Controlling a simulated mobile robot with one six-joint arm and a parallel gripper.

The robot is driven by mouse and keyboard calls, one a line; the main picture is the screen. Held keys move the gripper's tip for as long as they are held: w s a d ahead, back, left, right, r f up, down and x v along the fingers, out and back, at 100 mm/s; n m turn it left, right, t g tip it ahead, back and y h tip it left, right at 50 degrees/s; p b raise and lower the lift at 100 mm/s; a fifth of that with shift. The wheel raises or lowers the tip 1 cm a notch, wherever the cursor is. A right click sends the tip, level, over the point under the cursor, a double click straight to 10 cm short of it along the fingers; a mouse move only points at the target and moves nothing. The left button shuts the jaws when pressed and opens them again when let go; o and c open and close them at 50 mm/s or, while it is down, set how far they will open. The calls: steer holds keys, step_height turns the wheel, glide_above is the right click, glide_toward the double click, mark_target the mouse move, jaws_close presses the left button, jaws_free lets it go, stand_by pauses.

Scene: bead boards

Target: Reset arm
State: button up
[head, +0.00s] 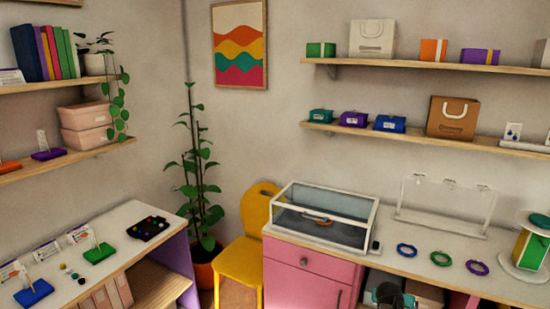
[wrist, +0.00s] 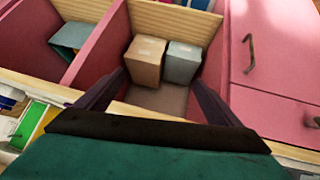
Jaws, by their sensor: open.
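My gripper (wrist: 157,92) shows in the wrist view as two dark fingers spread wide apart. It is open, with nothing between the fingertips. Beyond them is an open compartment of the pink cabinet, holding a brown box (wrist: 145,62) and a grey box (wrist: 182,64) side by side. The fingers appear in front of this compartment; I cannot tell the exact gap. In the head view a dark shape at the bottom edge, in front of the cabinet, may be part of my arm.
A white-topped table (head: 115,226) is at left.

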steer(key=s+a+f+n+g+y, duration=0.2)
steer(key=s+a+f, duration=0.15)
steer(key=a, duration=0.75)
steer(key=s+a+f+n+g+y, duration=0.2)
steer(key=s+a, duration=0.3)
steer(key=a, duration=0.6)
steer(key=s+a+f+n+g+y, duration=0.2)
steer(key=s+a+f+n, duration=0.15)
steer(key=a, duration=0.75)
steer(key=s+f+g+b, duration=0.5)
steer(key=s+f+b, duration=0.4)
steer(key=s+f, duration=1.7)
steer(key=shift+s+a+f+m+g, duration=0.2)
steer(key=shift+s+f+m+g, duration=0.15)
steer(key=shift+f, duration=0.1)
steer(key=shift+c, duration=0.5)
